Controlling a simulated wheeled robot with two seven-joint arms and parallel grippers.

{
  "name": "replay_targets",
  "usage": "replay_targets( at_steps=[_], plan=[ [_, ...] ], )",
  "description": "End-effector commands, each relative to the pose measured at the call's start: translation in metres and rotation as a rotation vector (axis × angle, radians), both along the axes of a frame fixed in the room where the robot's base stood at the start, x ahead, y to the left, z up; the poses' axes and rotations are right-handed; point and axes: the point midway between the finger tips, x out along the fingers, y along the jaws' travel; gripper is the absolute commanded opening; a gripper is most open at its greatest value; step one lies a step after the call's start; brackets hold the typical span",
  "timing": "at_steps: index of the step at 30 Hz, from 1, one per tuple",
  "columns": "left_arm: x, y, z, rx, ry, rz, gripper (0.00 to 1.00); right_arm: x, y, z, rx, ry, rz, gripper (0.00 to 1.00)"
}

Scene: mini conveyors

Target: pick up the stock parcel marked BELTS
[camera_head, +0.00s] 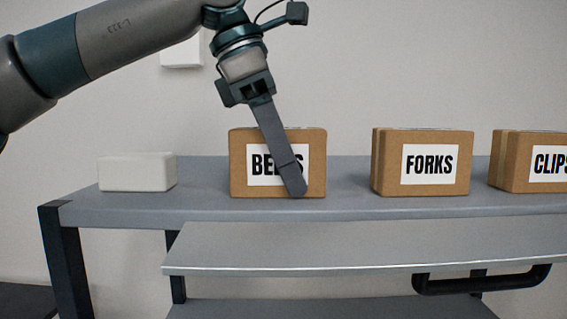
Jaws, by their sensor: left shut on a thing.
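The parcel marked BELTS (239,183) is a brown cardboard box with a white label. It stands upright on the grey shelf top, left of the middle of the head view. My left gripper (293,184) comes down from above, and one long finger crosses the front of the box and hides part of the label. It is shut on this parcel. The other finger is hidden. My right gripper does not show.
The grey table (120,208) also bears a FORKS parcel (423,190) and a CLIPS parcel (511,176) to the right. A white block (137,173) lies to the left. A lower grey shelf (330,247) and a black handle (485,287) are in front.

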Motion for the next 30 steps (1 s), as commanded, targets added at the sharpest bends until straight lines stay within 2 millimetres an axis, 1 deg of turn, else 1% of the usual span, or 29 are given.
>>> replay_targets(
  at_steps=[4, 8, 11, 17, 20, 24, 30],
  plan=[
    [0.0, 0.0, 0.005, 0.0, -0.001, -0.001, 0.16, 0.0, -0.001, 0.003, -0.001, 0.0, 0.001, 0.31],
    [0.0, -0.001, 0.009, -0.001, -0.001, 0.0, 0.16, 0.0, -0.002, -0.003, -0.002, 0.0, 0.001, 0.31],
    [0.0, -0.001, 0.018, -0.002, -0.001, 0.0, 0.16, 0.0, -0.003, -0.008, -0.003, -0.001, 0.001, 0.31],
    [-0.001, -0.002, 0.043, -0.003, -0.001, -0.002, 0.16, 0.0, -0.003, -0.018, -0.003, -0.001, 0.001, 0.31],
    [-0.013, -0.022, 0.054, 0.0, -0.003, -0.004, 0.16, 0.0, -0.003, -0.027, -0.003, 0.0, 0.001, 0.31],
    [-0.028, -0.047, 0.072, 0.001, -0.002, -0.005, 0.16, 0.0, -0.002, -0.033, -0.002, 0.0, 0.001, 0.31],
    [-0.044, -0.078, 0.096, 0.0, -0.001, -0.002, 0.16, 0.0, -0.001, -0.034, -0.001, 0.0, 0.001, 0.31]
  ],
)
